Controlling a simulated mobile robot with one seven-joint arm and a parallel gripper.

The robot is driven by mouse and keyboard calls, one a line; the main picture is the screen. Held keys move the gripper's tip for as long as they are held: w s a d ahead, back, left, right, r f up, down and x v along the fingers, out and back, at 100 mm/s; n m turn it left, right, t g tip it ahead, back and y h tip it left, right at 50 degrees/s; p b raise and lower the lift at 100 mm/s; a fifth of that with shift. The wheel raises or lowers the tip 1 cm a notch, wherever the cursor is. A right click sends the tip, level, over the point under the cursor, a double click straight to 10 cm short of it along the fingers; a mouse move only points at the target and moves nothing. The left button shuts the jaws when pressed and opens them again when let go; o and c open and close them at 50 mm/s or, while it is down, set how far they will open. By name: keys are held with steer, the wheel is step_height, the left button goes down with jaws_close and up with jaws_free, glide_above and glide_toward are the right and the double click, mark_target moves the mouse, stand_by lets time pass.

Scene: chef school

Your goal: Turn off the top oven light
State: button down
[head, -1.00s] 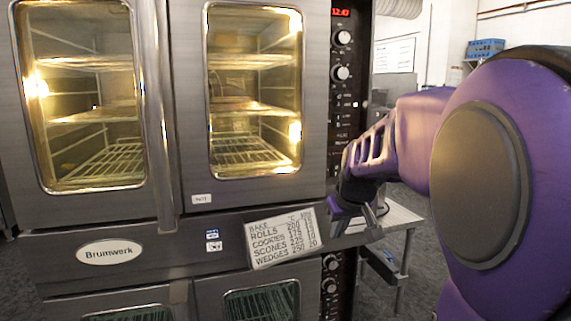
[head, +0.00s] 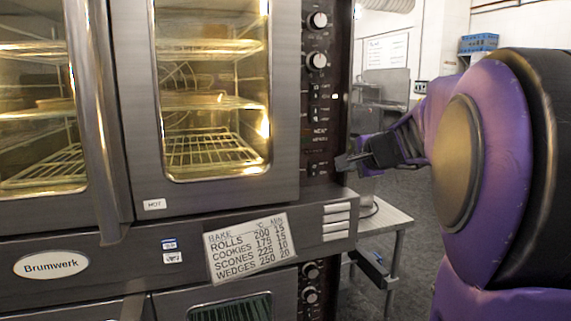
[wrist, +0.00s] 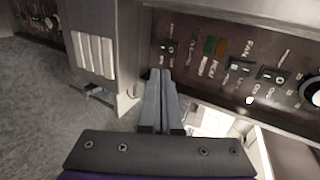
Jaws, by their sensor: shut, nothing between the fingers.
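The top oven (head: 285,120) is lit yellow inside, seen through its glass doors in the head view. Its dark control panel (head: 322,105) runs down the right side, with knobs above and small switches below. The lowest switch (head: 317,168) also shows in the wrist view (wrist: 168,47); its label is too small to read surely. My gripper (head: 345,162) is shut and empty at the panel's right edge, close to that switch. In the wrist view its fingertips (wrist: 160,75) lie just short of the switch; contact cannot be told. More switches (wrist: 240,68) sit along the panel.
A vented block (head: 336,218) sits below the panel, and a baking chart (head: 247,247) is on the strip between the ovens. The lower oven (head: 140,308) is beneath. A small metal table (head: 385,218) stands right of the ovens, under my arm. Floor shows around it.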

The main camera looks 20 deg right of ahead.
steer(key=shift+w+d+r, duration=0.1)
steer(key=shift+d+r, duration=0.15)
steer(key=shift+f, duration=0.1)
glide_toward(315, 165)
steer(key=f, duration=0.1)
steer(key=w+f, duration=0.1)
steer(key=f, duration=0.1)
steer(key=shift+f, duration=0.2)
steer(key=w+p, duration=0.1)
steer(key=w, duration=0.2)
steer(key=shift+w+r, duration=0.15)
steer(key=shift+w, duration=0.15)
steer(key=shift+w+p, duration=0.3)
steer(key=shift+w, duration=0.3)
